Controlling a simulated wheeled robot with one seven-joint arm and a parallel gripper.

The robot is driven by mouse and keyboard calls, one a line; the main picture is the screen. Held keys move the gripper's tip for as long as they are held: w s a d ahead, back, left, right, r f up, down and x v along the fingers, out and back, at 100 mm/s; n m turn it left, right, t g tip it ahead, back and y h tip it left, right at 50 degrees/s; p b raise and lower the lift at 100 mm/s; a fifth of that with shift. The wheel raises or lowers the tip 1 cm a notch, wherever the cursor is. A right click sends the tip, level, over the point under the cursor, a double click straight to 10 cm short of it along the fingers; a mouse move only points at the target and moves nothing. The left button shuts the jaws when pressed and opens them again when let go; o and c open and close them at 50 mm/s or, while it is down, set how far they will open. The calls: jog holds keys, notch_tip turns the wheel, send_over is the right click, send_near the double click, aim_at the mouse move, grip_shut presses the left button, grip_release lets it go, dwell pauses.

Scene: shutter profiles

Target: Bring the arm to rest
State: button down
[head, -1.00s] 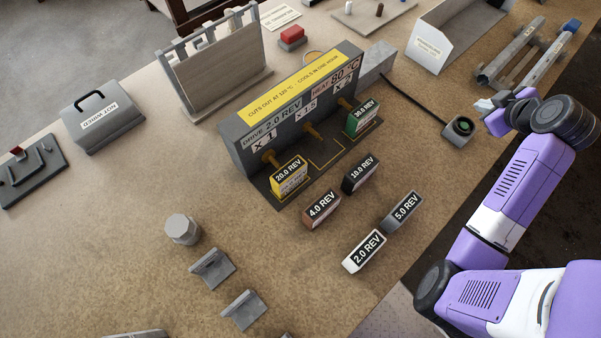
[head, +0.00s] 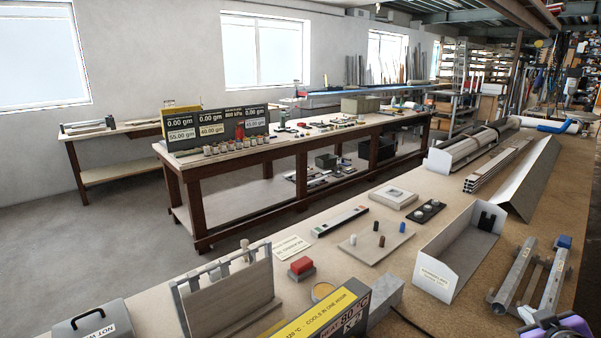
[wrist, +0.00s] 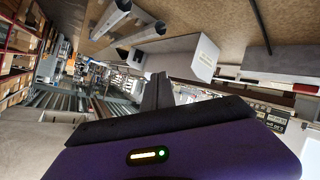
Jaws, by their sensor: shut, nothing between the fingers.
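My gripper (wrist: 158,88) shows in the wrist view as dark fingers closed together, with nothing between them. Below it is the purple wrist housing with a small lit green indicator. In the head view only a purple part of my arm shows at the bottom right corner, beside the metal rails (head: 524,270). The rest of the arm is out of that picture. The wrist view is tilted, with the rails (wrist: 112,18) at its top and the white tray (wrist: 204,58) to their right. My gripper touches nothing that I can see.
Several small pegs stand on a board (head: 372,246). Another bench (head: 290,146) stands beyond an open stretch of floor (head: 90,215).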

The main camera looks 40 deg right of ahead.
jog(key=w+a+f+m+t+b, duration=0.1)
jog(key=w+a+t, duration=0.2)
jog(key=a, duration=1.2)
jog(key=w+a+m+t+b, duration=0.15)
jog(key=a+t, duration=0.25)
jog(key=a, duration=1)
jog(key=s+a+f+n+y, duration=0.1)
jog(key=s+a+n+y, duration=0.1)
jog(key=a, duration=0.4)
jog(key=s+a+f+n+y+b, duration=0.1)
jog(key=s+a+f+n+y, duration=0.1)
jog(key=s+a+y, duration=0.3)
jog(key=s+a+f+n+y+b, duration=0.1)
jog(key=s+a+n+y, duration=0.2)
jog(key=a, duration=0.6)
jog(key=shift+s+f+t+y, duration=0.25)
jog(key=shift+s+t+y, duration=0.05)
jog(key=shift+s, duration=0.1)
jog(key=shift+a, duration=0.2)
